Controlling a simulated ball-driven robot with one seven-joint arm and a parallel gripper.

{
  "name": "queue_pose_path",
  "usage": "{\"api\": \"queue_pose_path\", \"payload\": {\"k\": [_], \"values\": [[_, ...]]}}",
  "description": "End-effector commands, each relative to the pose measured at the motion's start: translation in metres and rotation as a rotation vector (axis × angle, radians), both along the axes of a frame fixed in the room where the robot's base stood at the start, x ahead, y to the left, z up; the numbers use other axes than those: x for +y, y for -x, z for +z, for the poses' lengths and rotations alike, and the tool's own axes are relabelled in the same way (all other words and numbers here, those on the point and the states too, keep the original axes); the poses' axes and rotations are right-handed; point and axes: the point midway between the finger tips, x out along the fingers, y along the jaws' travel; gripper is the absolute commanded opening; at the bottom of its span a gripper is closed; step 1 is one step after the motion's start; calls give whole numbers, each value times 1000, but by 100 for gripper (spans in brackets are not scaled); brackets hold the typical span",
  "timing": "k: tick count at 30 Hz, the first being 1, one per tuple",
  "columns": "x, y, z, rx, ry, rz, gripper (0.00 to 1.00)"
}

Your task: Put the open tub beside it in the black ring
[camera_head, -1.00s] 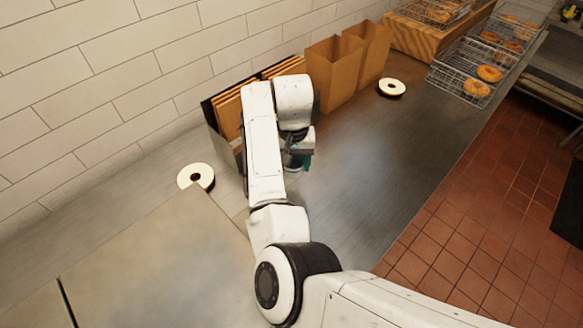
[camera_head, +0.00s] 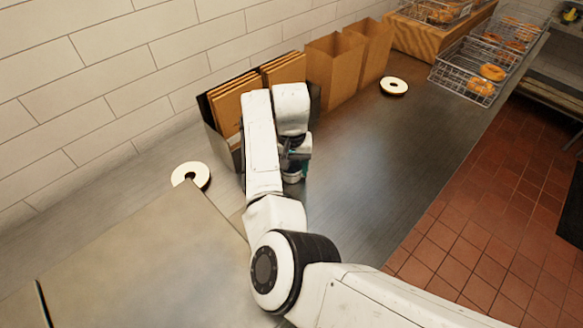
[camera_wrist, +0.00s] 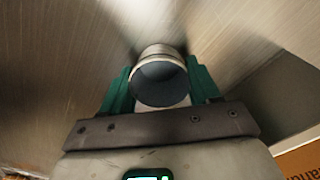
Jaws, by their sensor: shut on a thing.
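My gripper (camera_wrist: 160,88) is shut on an open tub (camera_wrist: 162,76), with one teal finger on each side of it. The tub is round and pale metallic outside, grey inside, and its open mouth faces the wrist camera. In the head view my gripper (camera_head: 295,164) hangs low over the steel counter, and a small part of the tub (camera_head: 292,178) shows below it. Whether the tub touches the counter I cannot tell. Two pale rings with dark centres lie on the counter, one at the left (camera_head: 191,175) and one at the far right (camera_head: 394,86). No plainly black ring shows.
A bin of folded brown cardboard (camera_head: 238,106) stands against the tiled wall, close behind my arm. Brown paper bags (camera_head: 333,68) stand right of it. Wire baskets with bagels (camera_head: 470,72) are at the far right. The counter (camera_head: 375,150) right of my gripper is clear.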

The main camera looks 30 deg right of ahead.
Motion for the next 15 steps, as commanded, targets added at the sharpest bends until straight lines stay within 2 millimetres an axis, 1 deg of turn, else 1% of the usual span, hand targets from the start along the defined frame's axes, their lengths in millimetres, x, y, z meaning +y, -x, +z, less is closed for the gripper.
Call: {"api": "queue_pose_path", "payload": {"k": [4, 5, 12, 15], "values": [[0, 0, -3, 0, 0, 0, 33], [0, 0, -2, 0, 0, 0, 64], [0, 0, -2, 0, 0, 0, 87], [0, 0, -2, 0, 0, 0, 87]]}}
